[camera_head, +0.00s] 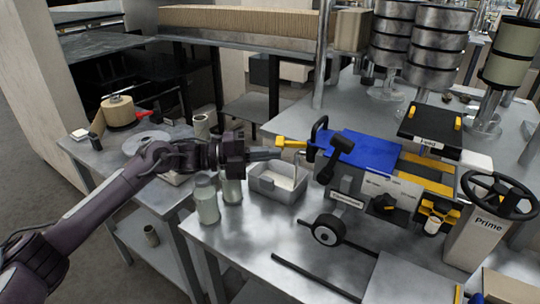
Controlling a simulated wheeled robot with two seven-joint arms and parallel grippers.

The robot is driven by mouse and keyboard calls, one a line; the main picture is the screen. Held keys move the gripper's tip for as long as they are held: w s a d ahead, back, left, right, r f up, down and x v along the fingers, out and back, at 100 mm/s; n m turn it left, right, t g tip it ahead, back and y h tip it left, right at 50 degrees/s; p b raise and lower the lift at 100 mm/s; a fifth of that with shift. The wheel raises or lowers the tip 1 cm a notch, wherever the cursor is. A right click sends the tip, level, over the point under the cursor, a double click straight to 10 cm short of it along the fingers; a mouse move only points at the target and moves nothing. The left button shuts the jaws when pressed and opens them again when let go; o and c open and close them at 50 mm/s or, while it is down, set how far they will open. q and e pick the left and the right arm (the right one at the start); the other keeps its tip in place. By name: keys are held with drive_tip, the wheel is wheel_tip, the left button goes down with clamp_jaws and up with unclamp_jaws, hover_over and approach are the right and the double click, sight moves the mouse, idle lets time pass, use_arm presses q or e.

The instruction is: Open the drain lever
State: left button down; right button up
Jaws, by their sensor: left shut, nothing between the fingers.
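A yellow lever (291,143) sticks out to the left from the machine's left side, above a grey open bin (273,191). It looks like the drain lever, but no label on it is readable. My left gripper (277,154) reaches in from the left, with its shut, empty fingers pointing right. Its tips are close to the lever, just below it in the picture; I cannot tell whether they touch it. My right gripper is out of view.
Two capped jars (207,205) stand left of the bin, below my left wrist. A black-knobbed lever (341,146), a blue cover (371,150) and a black "Prime" handwheel (499,195) are to the right. Bare metal tabletop (255,240) lies in front of the bin.

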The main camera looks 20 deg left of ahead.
use_arm(q)
wheel_tip(320, 180, up, 20)
drive_tip(key=b, duration=0.1)
drive_tip(key=shift+b, duration=0.4)
drive_tip(key=shift+f, duration=0.1)
idle(0.4)
